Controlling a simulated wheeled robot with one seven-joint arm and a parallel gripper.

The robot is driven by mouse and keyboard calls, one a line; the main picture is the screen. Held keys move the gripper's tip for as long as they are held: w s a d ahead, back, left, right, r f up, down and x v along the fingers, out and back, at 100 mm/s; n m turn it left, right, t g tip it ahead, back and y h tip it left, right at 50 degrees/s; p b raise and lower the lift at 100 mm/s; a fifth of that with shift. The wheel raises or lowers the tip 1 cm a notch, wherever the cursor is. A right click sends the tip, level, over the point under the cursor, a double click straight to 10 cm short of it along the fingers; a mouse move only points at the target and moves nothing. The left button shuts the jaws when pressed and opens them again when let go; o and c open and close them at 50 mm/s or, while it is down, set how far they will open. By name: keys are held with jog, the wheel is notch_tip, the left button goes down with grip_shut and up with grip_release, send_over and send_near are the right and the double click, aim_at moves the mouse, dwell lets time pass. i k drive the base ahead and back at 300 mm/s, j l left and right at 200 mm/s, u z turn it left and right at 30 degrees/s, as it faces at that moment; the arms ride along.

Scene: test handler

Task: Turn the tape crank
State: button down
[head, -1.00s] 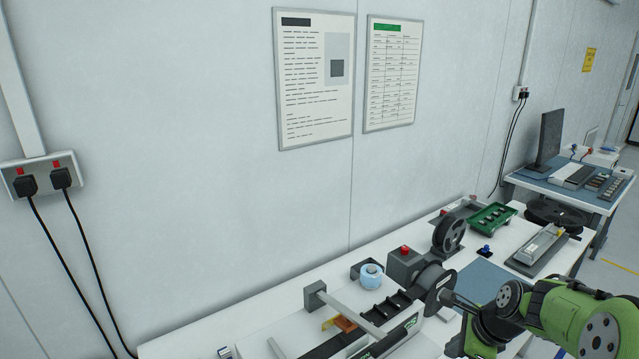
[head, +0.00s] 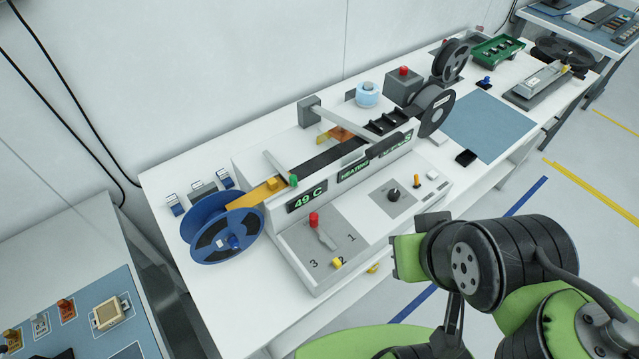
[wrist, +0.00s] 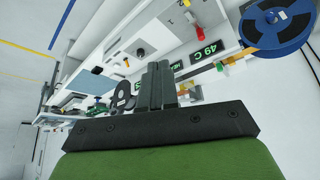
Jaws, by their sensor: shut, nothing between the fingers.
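The tape machine (head: 372,165) stands on the white bench, with green displays reading "49 C" and "HEATING". A blue reel (head: 205,245) sits at its left end and a dark grey reel (head: 436,97) at its right end. On its front panel a grey lever with a red knob (head: 314,219) stands by the numbers 1, 2 and 3. I cannot tell for sure which part is the tape crank. In the wrist view my gripper (wrist: 162,70) is shut and empty, apart from the panel and the blue reel (wrist: 277,22). Its fingertips cannot be made out in the head view.
The panel also carries a black knob (head: 393,195), an orange lever (head: 417,181) and a yellow knob (head: 336,263). A grey box with a red button (head: 403,84), blue tape roll (head: 367,96) and green tray (head: 497,50) stand behind.

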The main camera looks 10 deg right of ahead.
aim_at(325, 238)
jog(key=k+j+u, duration=0.1)
jog(key=j+u, duration=0.15)
jog(key=u, duration=0.15)
jog(key=j+u, duration=0.25)
jog(key=u, duration=0.2)
jog(key=j+u, duration=0.4)
jog(key=k+l, duration=0.05)
jog(key=l, duration=0.05)
